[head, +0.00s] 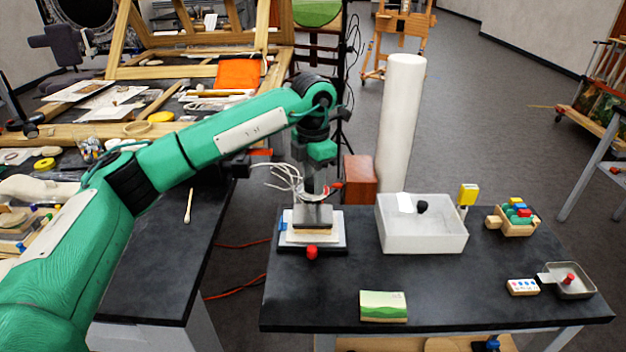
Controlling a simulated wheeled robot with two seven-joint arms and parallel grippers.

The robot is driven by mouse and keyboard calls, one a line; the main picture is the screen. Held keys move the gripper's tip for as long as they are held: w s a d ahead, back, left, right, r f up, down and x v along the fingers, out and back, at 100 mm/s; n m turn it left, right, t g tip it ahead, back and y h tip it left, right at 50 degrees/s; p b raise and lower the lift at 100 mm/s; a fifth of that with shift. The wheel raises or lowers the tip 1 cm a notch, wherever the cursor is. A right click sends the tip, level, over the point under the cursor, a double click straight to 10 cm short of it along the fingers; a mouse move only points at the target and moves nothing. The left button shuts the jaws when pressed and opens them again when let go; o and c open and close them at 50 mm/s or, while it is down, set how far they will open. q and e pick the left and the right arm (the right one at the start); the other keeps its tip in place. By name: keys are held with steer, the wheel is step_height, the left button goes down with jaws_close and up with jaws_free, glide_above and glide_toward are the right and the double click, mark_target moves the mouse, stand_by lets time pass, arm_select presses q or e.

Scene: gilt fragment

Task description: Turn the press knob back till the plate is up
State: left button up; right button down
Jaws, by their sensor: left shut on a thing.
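The press (325,243) stands at the left part of the dark table, with a pale base and a grey block on top. My left gripper (314,200) points straight down over the middle of the press, its fingers shut at the top of it. The press knob is mostly hidden by the fingers, so I take it to be what they are shut on. The plate's height is hard to tell from here. A small red round piece (312,252) shows at the front of the press. My right gripper is not in view.
A white bin (425,236) stands right of the press. A wooden caddy (512,221) and a grey tray (572,285) are at the right. A second dark table (160,270) lies under my left arm.

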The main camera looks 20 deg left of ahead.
arm_select(q)
steer(key=n, duration=0.6)
steer(key=shift+r+n+b, duration=0.1)
steer(key=shift+n+b, duration=0.2)
steer(key=shift+b, duration=0.1)
steer(key=n, duration=0.6)
steer(key=shift+a, duration=0.1)
steer(key=shift+r+n, duration=0.1)
steer(key=shift+n, duration=0.2)
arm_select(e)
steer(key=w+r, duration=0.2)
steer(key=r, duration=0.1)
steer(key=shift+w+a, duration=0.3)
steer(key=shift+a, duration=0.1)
arm_select(q)
steer(key=shift+w, duration=0.1)
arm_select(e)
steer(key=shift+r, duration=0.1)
arm_select(q)
steer(key=o, duration=1)
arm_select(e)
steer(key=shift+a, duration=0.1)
